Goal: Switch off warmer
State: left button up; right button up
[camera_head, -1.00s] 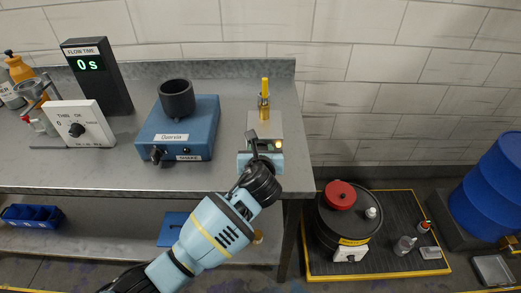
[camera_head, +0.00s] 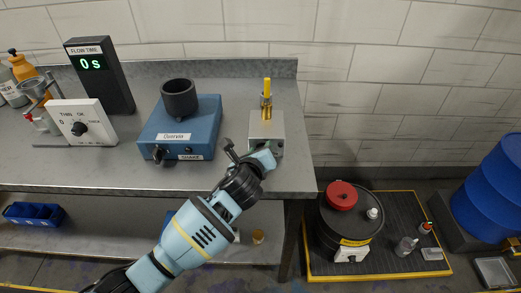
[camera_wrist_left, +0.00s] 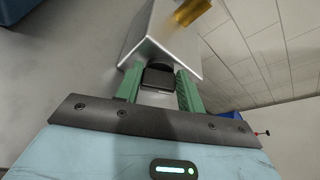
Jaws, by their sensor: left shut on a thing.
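The warmer (camera_head: 265,125) is a small light-grey metal box near the right end of the bench, with a yellow item (camera_head: 267,92) standing in it. My left gripper (camera_head: 270,150) is at the warmer's front face and covers part of it in the head view. In the left wrist view the green fingers (camera_wrist_left: 160,84) stand either side of a dark knob-like switch (camera_wrist_left: 158,76) on the warmer (camera_wrist_left: 165,30) and are shut on it. The switch's setting cannot be read. My right gripper is not in view.
A blue shaker (camera_head: 180,128) with a dark cup (camera_head: 179,98) stands left of the warmer. A white dial box (camera_head: 83,123) and a flow time display (camera_head: 97,77) are further left. A black drum (camera_head: 345,222) stands on the floor, right of the bench.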

pick_arm(q)
jog(key=shift+f+n, duration=0.1)
jog(key=shift+n, duration=0.3)
jog(key=shift+a, duration=0.1)
jog(key=o, duration=1)
jog(key=shift+v, duration=3.9)
jog(key=shift+f, duration=0.1)
